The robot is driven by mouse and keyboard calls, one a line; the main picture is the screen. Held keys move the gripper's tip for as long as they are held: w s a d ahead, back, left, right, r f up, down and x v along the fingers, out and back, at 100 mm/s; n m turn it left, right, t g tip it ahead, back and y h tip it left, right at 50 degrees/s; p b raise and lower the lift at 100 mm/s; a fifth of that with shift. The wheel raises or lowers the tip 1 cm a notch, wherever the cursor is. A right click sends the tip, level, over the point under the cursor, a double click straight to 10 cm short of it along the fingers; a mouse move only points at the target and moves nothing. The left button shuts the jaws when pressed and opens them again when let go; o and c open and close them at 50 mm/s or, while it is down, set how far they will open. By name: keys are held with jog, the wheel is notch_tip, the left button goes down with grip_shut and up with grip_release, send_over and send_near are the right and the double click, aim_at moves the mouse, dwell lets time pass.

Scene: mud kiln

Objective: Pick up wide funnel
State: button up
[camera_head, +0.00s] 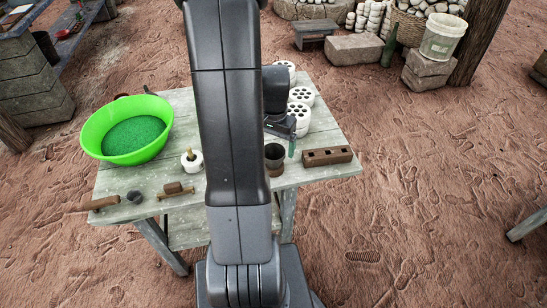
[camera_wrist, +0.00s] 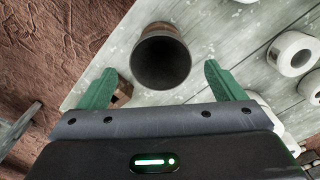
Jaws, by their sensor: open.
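The wide funnel looks to be the round, brown vessel with a dark, open mouth on the table; it shows in the wrist view (camera_wrist: 162,55) and in the head view (camera_head: 274,156), standing upright. My gripper (camera_wrist: 158,74) is open and empty, with one green finger to each side of the funnel's near edge in the wrist view. The fingers appear apart from it. In the head view my gripper (camera_head: 290,138) is just beside and above the funnel, partly hidden by my arm. The funnel's lower part is mostly hidden in the wrist view.
A pale wooden table (camera_head: 330,172) holds a brown block with holes (camera_head: 327,156) right of the funnel, and white perforated cylinders (camera_head: 300,95) behind. A green basin (camera_head: 127,130), a white jar (camera_head: 192,161) and small wooden pieces (camera_head: 174,188) lie left.

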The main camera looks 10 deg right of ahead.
aim_at(274, 156)
jog(key=shift+a+f, duration=0.1)
jog(key=shift+f, duration=2.65)
jog(key=c, duration=0.8)
